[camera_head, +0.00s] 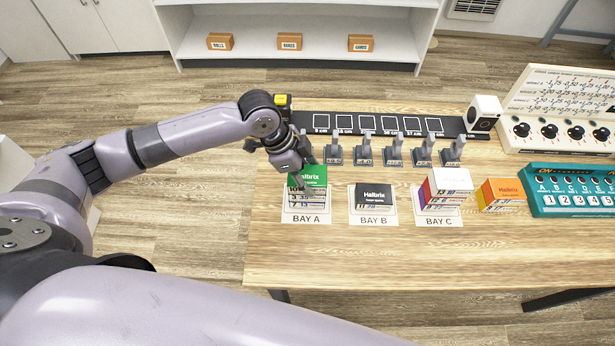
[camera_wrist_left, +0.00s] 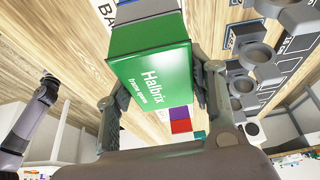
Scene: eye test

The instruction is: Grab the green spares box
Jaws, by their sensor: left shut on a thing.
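The green spares box (camera_head: 314,174), marked Halbrix, is at the top of a stack of boxes (camera_head: 306,205) at BAY A, near the table's left side. In the left wrist view the green box (camera_wrist_left: 150,75) fills the space between the two fingers. My left gripper (camera_head: 301,178) reaches down from above and is shut on the green box. I cannot tell whether the box is lifted clear of the stack. What looks like my right gripper (camera_wrist_left: 47,84) shows small at the left of the wrist view; its fingers are too small to read.
A black box (camera_head: 373,197) sits at BAY B, and purple, red and white boxes (camera_head: 448,186) at BAY C. An orange box (camera_head: 501,194) and a teal button panel (camera_head: 572,190) stand right. Grey holders (camera_head: 392,152) line the back. The table's front is clear.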

